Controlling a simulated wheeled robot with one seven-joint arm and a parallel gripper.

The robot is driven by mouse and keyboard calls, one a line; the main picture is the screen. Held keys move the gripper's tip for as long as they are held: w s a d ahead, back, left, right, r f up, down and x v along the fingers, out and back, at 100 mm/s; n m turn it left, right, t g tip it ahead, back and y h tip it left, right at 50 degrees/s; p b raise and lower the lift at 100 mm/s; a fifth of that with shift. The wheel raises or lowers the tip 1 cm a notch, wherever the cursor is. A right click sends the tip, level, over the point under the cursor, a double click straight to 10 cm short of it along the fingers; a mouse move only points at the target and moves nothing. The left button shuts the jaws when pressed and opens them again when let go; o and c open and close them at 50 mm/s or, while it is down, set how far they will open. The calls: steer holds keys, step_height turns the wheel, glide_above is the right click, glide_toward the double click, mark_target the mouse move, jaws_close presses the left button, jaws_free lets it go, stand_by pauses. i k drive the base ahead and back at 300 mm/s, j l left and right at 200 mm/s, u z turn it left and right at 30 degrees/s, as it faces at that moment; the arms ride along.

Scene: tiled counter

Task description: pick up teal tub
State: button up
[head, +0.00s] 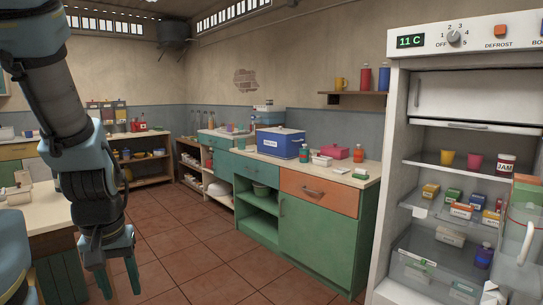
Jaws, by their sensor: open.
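I cannot make out a clearly teal tub in the head view. A small, dull grey-green tub or bowl (261,189) sits on the upper shelf of the open green cabinet; I cannot tell if it is the one named. My gripper (119,277) hangs at the lower left with its fingers pointing down. It is open, with nothing seen between the fingers. It is well apart from the cabinet and the fridge, in front of the tiled floor.
A counter (334,177) holds a blue cooler box (281,143), a pink tub (335,152) and bottles. The open fridge (399,145) at right holds cups, a jam jar (506,163) and small boxes. A worktop (40,212) is at left. The tiled floor (205,258) between is clear.

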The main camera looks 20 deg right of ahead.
mark_target(304, 155)
steer(key=i+l+u, duration=0.25)
steer(key=i+l, duration=0.2)
steer(key=l, duration=0.15)
steer(key=i+l+u, duration=0.15)
steer(key=l, duration=0.2)
steer(key=i+l+u, duration=0.1)
steer(key=i+l, duration=0.15)
steer(key=i+l+u, duration=0.15)
steer(key=l, duration=0.35)
steer(key=i+l, duration=0.15)
steer(key=l, duration=0.25)
steer(key=i+l, duration=0.15)
steer(key=l, duration=0.3)
steer(key=i+l, duration=0.1)
steer(key=l, duration=0.3)
steer(key=i+l, duration=0.15)
steer(key=l, duration=0.25)
steer(key=i+l, duration=0.15)
steer(key=l, duration=0.3)
steer(key=i+l, duration=0.15)
steer(key=l, duration=0.25)
steer(key=i+l, duration=0.15)
steer(key=l, duration=0.25)
steer(key=u, duration=0.05)
